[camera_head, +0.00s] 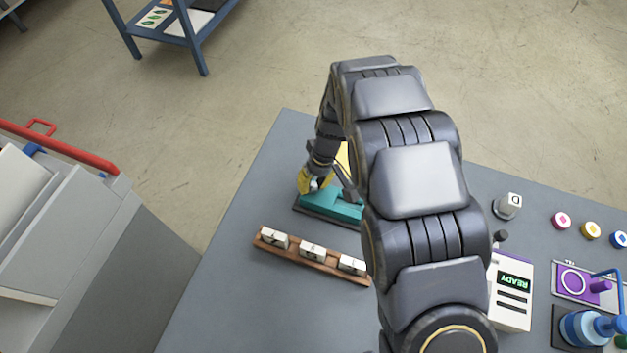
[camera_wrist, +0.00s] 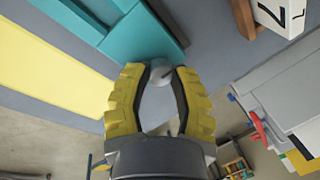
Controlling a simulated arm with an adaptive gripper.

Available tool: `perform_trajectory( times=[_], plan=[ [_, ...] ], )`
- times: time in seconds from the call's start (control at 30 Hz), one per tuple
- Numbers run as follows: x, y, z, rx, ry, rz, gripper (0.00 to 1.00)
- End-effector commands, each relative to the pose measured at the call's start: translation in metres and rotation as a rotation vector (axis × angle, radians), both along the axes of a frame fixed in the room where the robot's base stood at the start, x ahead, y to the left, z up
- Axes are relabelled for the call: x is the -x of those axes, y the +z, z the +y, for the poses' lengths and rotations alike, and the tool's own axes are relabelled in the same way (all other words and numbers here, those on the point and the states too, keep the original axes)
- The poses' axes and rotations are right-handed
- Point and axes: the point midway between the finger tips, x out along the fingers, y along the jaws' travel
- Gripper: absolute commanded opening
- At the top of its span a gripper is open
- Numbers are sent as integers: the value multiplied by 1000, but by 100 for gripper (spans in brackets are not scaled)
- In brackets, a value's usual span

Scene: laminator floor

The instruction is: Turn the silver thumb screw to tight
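The silver thumb screw (camera_wrist: 160,72) sits at the edge of the teal block, between my fingertips in the wrist view. My gripper (camera_wrist: 159,76) has its yellow-backed fingers closed in on either side of the screw head, with the dark inner pads against it. In the head view my gripper (camera_head: 316,184) reaches down to the left end of the teal block (camera_head: 340,207). My arm hides part of that block. The screw's turn position cannot be read.
A wooden rack (camera_head: 310,257) with several white lettered blocks lies just in front of the teal block. A white READY box (camera_head: 512,290), coloured buttons and a blue device (camera_head: 590,328) stand at the right. A grey machine (camera_head: 75,230) with a red bar is at left.

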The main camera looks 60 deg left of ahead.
Motion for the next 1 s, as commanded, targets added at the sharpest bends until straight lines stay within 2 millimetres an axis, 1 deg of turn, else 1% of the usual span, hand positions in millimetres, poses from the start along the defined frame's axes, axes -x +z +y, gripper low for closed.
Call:
perform_trajectory(
  times=[0.37,0.57,0.77,1.0],
  plan=[
    [-1,-1,0,-1,-7,-1,0],
    [-1,-1,0,0,-60,-2,0],
    [-1,0,-1,-2,-186,-3,0],
    [-1,-1,-2,-1,-406,-3,0]
  ],
)
